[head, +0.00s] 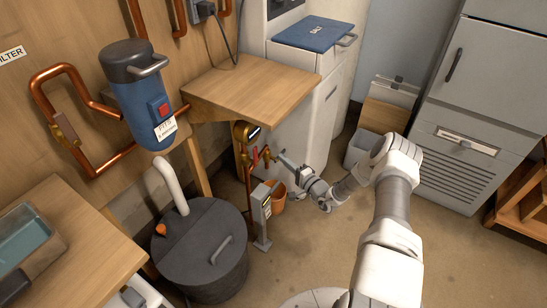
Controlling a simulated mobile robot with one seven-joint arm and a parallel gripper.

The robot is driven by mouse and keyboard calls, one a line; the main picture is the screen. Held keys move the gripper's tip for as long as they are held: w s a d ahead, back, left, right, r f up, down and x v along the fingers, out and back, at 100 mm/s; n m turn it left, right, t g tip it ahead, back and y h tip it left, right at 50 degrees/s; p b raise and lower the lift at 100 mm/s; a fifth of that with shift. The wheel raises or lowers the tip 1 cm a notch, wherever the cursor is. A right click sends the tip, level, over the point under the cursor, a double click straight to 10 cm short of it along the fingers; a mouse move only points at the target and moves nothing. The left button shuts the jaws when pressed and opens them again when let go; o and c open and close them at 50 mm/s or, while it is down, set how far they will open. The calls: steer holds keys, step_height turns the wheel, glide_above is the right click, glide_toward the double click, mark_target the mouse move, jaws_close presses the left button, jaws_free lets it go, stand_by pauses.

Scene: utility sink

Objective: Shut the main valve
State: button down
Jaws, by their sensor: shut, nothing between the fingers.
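A copper standpipe (246,170) rises beside the wooden counter, with a meter-like fitting (246,132) at its top. A small red handle (256,157) sits on this pipework below the counter edge, beside a brass fitting (266,153). The red handle is the likely main valve, though no label on it can be read. My gripper (281,158) is shut and empty, just right of the brass fitting. It is too small here to tell whether it touches anything. The handle's exact angle is unclear.
A dark round tank (201,250) and a grey post (261,217) stand in front of the pipework. The wooden counter (250,88) overhangs the area. Open floor (300,255) lies to the front.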

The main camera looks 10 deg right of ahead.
steer(key=w+a+b, duration=0.3)
steer(key=w+a, duration=0.2)
steer(key=a, duration=0.1)
steer(key=shift+w+a, duration=0.2)
steer(key=shift+a, duration=0.2)
